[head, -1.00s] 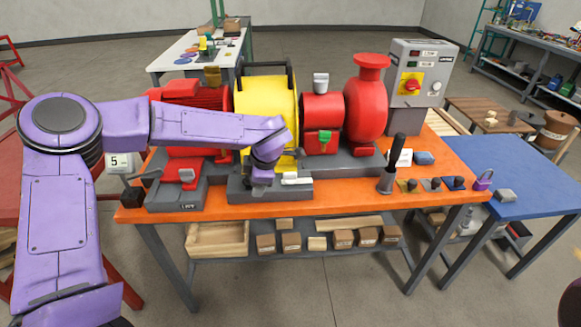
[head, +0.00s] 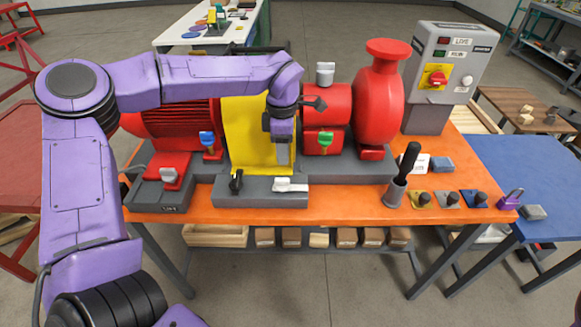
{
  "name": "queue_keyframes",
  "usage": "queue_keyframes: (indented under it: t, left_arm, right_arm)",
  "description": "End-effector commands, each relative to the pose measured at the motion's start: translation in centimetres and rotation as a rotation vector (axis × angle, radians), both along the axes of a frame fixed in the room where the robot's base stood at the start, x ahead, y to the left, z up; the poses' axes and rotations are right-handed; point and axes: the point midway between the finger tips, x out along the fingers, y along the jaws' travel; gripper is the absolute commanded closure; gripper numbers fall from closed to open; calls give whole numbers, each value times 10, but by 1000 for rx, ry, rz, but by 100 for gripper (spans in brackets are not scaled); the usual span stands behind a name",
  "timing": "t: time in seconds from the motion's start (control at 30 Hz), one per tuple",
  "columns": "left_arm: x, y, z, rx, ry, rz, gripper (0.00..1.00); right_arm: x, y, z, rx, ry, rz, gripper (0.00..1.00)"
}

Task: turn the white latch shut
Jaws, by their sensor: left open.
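The white latch (head: 291,185) sits on the front of a grey block (head: 262,201) below the yellow guard (head: 243,135). Its lever lies roughly sideways, toward the right. My left gripper (head: 282,158) is open and points down, above and just behind the white latch, in front of the yellow guard. It appears apart from the latch. A black latch (head: 236,182) stands on the same block to the left. My right gripper is out of view.
A red pump (head: 378,100) and a grey control box (head: 440,75) stand to the right. A blue latch (head: 207,140) and a green latch (head: 325,141) flank the guard. A black-handled tool in a holder (head: 396,192) stands on the orange bench (head: 345,205).

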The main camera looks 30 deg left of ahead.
Motion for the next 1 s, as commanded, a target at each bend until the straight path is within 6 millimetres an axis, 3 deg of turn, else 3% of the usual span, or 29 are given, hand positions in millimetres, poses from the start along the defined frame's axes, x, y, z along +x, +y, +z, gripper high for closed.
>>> queue_keyframes:
  t: [0.4,0.57,0.8,0.93,1.0]
  left_arm:
    - [-2,0,-83,1,4,1,57]
    - [-1,0,-97,1,3,1,57]
    - [-1,0,-98,0,1,2,57]
    - [-1,0,-98,0,1,1,100]
    - [-1,0,-98,0,1,1,100]
  right_arm:
    - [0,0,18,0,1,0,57]
    - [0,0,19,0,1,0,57]
    - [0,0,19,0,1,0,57]
    - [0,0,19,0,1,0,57]
    - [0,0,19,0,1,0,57]
